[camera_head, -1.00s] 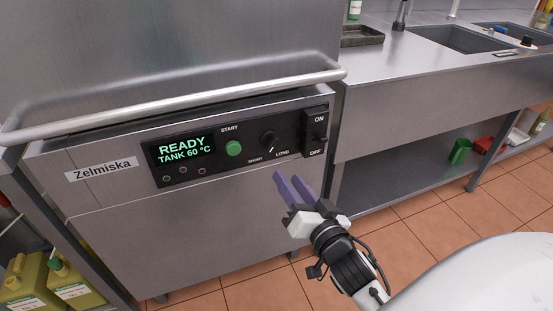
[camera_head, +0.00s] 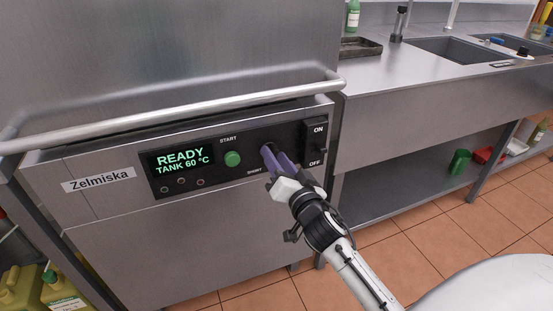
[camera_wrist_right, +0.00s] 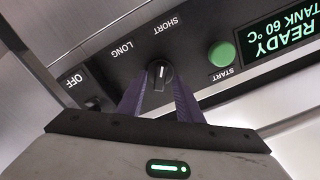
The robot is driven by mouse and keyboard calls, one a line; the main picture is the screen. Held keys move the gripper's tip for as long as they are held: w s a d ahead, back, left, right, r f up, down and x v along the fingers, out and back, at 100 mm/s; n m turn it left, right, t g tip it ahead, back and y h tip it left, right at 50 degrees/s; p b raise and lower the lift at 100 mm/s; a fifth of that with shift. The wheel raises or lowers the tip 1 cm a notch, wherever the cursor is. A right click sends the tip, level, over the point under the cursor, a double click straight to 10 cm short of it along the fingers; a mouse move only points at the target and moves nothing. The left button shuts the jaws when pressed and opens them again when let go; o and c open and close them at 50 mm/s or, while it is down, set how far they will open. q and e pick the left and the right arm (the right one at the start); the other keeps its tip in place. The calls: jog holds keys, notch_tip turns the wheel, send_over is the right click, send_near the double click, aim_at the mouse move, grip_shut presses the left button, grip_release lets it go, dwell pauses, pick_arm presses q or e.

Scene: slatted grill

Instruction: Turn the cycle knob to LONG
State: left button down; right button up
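The cycle knob (camera_wrist_right: 160,76) is a small black dial on the machine's control panel. In the right wrist view, which is upside down, its white mark points up toward the SHORT label (camera_wrist_right: 165,25). The LONG label (camera_wrist_right: 120,48) lies to the left of it. My right gripper (camera_wrist_right: 159,88) has its two purple fingers apart, one on each side of the knob; I cannot tell whether they touch it. In the head view the right gripper (camera_head: 269,153) is at the panel and covers the knob and the LONG label. My left gripper is not in view.
The green START button (camera_head: 232,158) and the lit display (camera_head: 181,160) are left of the knob. The ON/OFF switch (camera_head: 317,142) is close on its right. A handle bar (camera_head: 180,112) runs across above the panel. A steel sink counter (camera_head: 430,85) stands to the right.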

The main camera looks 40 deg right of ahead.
grip_shut()
jog(key=shift+n, duration=0.4)
jog(key=shift+a+n+p, duration=0.15)
jog(key=shift+n+p, duration=0.9)
jog(key=shift+n, duration=2.2)
jog(key=shift+a+n+p, duration=0.15)
jog(key=shift+n+p, duration=0.9)
jog(key=shift+n, duration=2.5)
grip_release()
